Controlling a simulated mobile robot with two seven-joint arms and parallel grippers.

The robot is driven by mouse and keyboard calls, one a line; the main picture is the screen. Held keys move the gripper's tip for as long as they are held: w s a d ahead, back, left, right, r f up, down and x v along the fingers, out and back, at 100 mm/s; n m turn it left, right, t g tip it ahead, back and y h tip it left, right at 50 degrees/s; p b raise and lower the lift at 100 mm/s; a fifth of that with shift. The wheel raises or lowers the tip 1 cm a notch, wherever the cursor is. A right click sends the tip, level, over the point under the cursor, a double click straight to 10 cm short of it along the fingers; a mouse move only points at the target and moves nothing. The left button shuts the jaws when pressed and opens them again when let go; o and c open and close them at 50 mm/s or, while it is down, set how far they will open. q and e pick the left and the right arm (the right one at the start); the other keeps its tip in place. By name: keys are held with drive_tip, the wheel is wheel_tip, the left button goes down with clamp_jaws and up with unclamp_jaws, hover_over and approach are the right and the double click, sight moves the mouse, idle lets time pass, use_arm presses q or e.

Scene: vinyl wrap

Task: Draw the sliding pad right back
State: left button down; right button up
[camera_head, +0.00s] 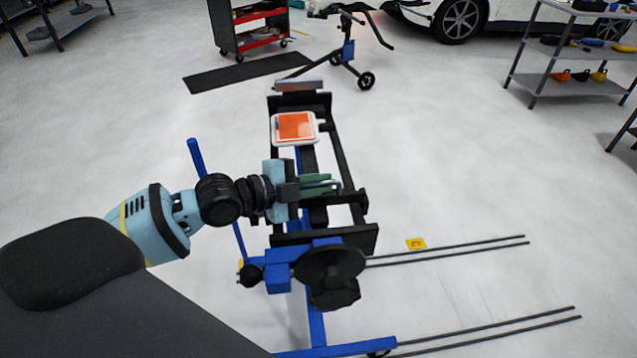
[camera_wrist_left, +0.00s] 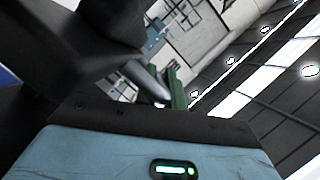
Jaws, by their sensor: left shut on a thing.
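A blue-and-black stand (camera_head: 346,160) with long rails fills the middle of the head view. My left gripper (camera_head: 325,183) reaches in from the left, its green fingers shut at a black sliding pad (camera_head: 345,198) between the rails. The fingers partly hide where they grip. In the left wrist view a green finger (camera_wrist_left: 178,90) shows beside a grey rod (camera_wrist_left: 147,80) and a dark part; the held piece is hard to make out. My right gripper is out of view.
A white-edged orange panel (camera_head: 295,127) lies on the stand's far part. A round black handwheel (camera_head: 330,262) is at the near end. Long dark rods (camera_head: 450,250) lie on the floor at the right. A red tool cart (camera_head: 255,27) and shelf (camera_head: 570,50) stand farther back.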

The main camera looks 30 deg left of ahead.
use_arm(q)
drive_tip(key=shift+d, duration=0.1)
idle(0.3)
drive_tip(key=c, duration=1.8)
unclamp_jaws()
drive_tip(key=shift+o, duration=0.2)
drive_tip(key=shift+s, duration=0.1)
drive_tip(key=v, duration=0.7)
drive_tip(key=shift+s+a, duration=0.3)
drive_tip(key=shift+r, duration=0.15)
